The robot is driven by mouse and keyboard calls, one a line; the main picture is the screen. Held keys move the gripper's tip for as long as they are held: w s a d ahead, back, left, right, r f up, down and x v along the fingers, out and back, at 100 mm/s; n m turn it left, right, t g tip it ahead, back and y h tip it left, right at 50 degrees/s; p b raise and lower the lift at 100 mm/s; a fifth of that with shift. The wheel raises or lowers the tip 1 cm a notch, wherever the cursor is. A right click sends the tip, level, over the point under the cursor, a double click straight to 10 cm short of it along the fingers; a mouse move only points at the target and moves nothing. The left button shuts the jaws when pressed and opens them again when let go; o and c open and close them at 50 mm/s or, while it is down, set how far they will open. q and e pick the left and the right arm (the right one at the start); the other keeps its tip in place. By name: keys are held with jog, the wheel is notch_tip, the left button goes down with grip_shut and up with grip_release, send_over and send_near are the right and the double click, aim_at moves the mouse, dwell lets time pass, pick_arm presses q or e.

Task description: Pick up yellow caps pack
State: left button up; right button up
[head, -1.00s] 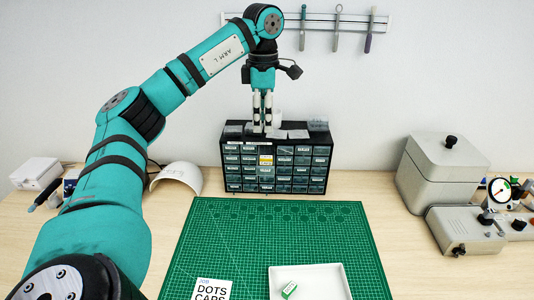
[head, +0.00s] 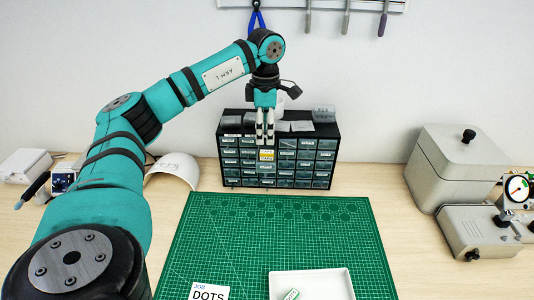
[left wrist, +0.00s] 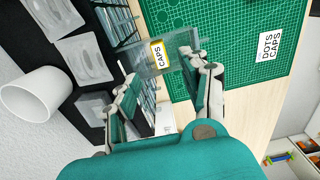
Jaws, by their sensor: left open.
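A clear pack with a yellow-edged label reading CAPS (left wrist: 158,54) lies between and just beyond my left fingertips in the left wrist view. In the head view its yellow label (head: 266,155) shows at the front of the drawer cabinet (head: 335,150), in the upper middle. I cannot tell how far it stands out from the cabinet. My left gripper (head: 265,142) points down just above the label, open with nothing held. It also shows open in the left wrist view (left wrist: 160,74). My right gripper is not in view.
Clear packs and a white cup (left wrist: 36,94) stand on the cabinet top. A grey machine (head: 460,165) stands right.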

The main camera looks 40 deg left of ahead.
aim_at(267, 152)
pick_arm(q)
notch_tip(267, 152, down, 2)
jog(key=shift+s+d+f+p, duration=0.15)
jog(key=shift+f+p, duration=0.1)
jog(key=shift+p, duration=0.45)
jog(key=f+p, duration=0.1)
jog(key=f, duration=0.2)
jog(key=shift+w+f+p, duration=0.2)
jog(key=shift+f+p, duration=0.15)
jog(key=shift+f, duration=0.4)
jog(key=shift+c, duration=0.4)
jog(key=c, duration=0.8)
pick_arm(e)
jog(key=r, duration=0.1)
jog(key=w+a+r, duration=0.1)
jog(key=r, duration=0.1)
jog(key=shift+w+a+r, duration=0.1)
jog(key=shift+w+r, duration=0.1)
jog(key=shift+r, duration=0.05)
pick_arm(q)
jog(key=shift+r, duration=0.2)
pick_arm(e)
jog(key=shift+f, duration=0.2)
